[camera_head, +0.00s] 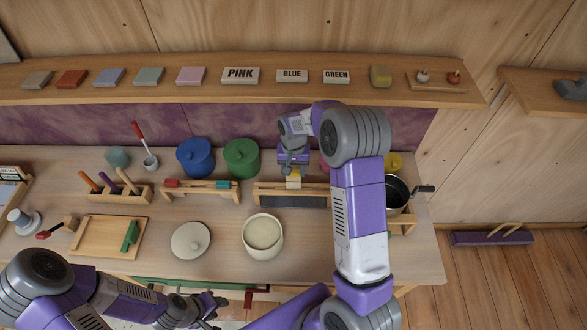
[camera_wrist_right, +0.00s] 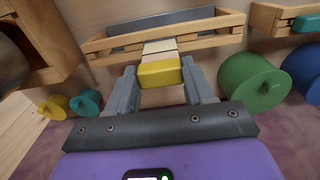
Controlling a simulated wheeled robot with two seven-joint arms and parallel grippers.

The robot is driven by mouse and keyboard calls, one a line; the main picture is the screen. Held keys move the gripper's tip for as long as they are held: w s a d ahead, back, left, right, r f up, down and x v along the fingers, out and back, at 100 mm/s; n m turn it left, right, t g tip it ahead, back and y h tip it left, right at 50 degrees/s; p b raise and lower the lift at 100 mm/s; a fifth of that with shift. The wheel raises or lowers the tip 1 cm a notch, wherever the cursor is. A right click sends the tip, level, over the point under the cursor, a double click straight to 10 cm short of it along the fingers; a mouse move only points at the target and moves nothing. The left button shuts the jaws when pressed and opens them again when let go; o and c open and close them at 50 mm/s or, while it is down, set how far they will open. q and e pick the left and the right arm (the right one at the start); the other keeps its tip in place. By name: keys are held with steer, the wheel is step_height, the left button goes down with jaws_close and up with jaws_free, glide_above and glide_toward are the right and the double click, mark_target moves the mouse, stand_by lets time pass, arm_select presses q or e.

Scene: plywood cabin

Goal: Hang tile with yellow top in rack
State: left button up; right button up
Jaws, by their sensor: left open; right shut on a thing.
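The tile with the yellow top (camera_head: 293,182) is at a wooden rack (camera_head: 262,188) with a dark base on the table. In the right wrist view the tile's yellow end (camera_wrist_right: 159,74) faces the camera, with paler bands beyond it toward the rack (camera_wrist_right: 222,22). My right gripper (camera_head: 293,171) points down over the rack and is shut on the tile. Whether the tile rests on the rack or hangs just above it, I cannot tell. My left gripper (camera_head: 202,307) is open and empty, low at the table's front edge.
A second rack (camera_head: 195,190) with red and teal tiles stands to the left. Blue (camera_head: 195,157) and green (camera_head: 241,158) lidded pots stand behind. A cream bowl (camera_head: 263,236) and a round lid (camera_head: 190,240) lie in front. A dark pan (camera_head: 397,195) stands right, partly behind my arm.

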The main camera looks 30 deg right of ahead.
mark_target(294, 183)
steer(key=shift+f+b, duration=2.95)
steer(key=shift+f, duration=1.15)
steer(key=o, duration=1)
steer(key=shift+c, duration=0.2)
steer(key=shift+r, duration=0.1)
step_height(294, 183, up, 8)
steer(key=shift+f, duration=0.25)
steer(key=shift+f, duration=0.1)
